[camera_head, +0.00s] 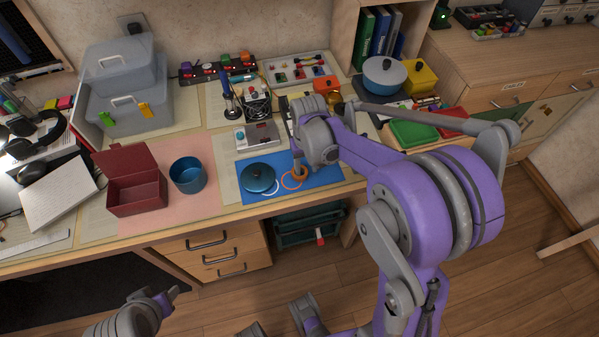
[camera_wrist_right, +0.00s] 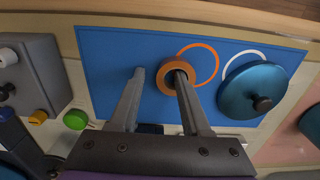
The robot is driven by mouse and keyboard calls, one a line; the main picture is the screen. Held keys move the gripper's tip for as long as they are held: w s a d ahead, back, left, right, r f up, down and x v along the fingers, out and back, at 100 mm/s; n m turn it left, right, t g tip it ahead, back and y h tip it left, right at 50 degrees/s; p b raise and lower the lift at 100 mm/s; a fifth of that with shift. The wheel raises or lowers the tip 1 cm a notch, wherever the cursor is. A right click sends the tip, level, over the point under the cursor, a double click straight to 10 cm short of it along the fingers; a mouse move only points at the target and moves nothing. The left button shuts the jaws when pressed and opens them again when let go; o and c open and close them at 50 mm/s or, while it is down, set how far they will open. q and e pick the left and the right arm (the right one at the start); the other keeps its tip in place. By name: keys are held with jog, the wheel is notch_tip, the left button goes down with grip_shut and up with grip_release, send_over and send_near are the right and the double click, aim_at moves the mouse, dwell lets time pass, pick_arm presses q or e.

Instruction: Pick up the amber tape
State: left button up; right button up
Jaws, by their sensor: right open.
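The amber tape (camera_wrist_right: 166,87), a small orange roll with a dark hole, lies on the blue mat (camera_wrist_right: 110,55). In the head view the tape (camera_head: 299,172) is near the mat's right side, partly hidden by my right arm. My right gripper (camera_wrist_right: 160,73) is open. In the right wrist view one finger is left of the tape, apart from it. The other finger's tip overlaps the tape's hole; I cannot tell whether it is inside or above it. My left gripper (camera_head: 168,297) seems to be at the bottom left, its fingers unclear.
An orange ring outline (camera_wrist_right: 217,62) and a white one are on the mat. A blue-teal lid (camera_head: 259,178) with a knob lies to the left. A blue pot (camera_head: 188,174) and open red box (camera_head: 136,197) stand further left. A grey device (camera_head: 257,136) stands behind.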

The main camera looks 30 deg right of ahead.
jog(key=shift+c, duration=0.2)
grip_shut()
